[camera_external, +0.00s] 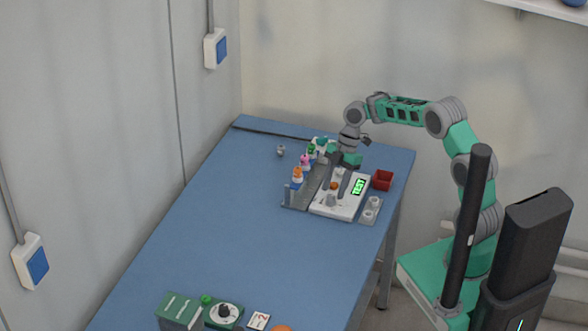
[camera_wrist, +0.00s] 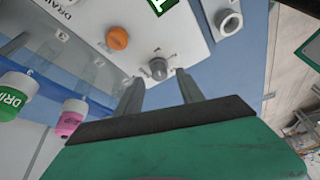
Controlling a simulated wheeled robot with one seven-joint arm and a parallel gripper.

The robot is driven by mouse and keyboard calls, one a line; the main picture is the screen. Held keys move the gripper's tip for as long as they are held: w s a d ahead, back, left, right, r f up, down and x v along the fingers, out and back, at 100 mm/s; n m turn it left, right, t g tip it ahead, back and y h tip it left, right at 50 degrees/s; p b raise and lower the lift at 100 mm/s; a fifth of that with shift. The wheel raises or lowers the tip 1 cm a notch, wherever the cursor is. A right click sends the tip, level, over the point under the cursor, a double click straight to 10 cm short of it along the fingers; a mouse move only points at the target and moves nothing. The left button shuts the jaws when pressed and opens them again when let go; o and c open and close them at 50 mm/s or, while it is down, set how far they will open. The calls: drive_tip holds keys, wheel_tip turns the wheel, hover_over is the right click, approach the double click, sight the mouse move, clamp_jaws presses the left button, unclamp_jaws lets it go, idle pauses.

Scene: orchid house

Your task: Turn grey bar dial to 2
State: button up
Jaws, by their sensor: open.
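A white control panel (camera_external: 322,209) with a lit green display stands at the far end of the blue table. In the wrist view the grey dial (camera_wrist: 158,69) sits near the panel's edge (camera_wrist: 190,55), with small marks around it too small to read. The dial also shows in the external view (camera_external: 331,200). My gripper (camera_wrist: 158,78) is open and empty. Its fingertips lie to either side of the dial in the picture; contact cannot be told. In the external view my gripper (camera_external: 338,178) points down over the panel.
An orange knob (camera_wrist: 117,38) sits beside the dial on the panel. Bottles with green and pink caps (camera_wrist: 73,117) stand in a grey rack. A red box (camera_external: 383,180) is right of the panel. The table's middle (camera_external: 220,240) is clear.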

drive_tip(key=shift+x, duration=1.05)
clamp_jaws()
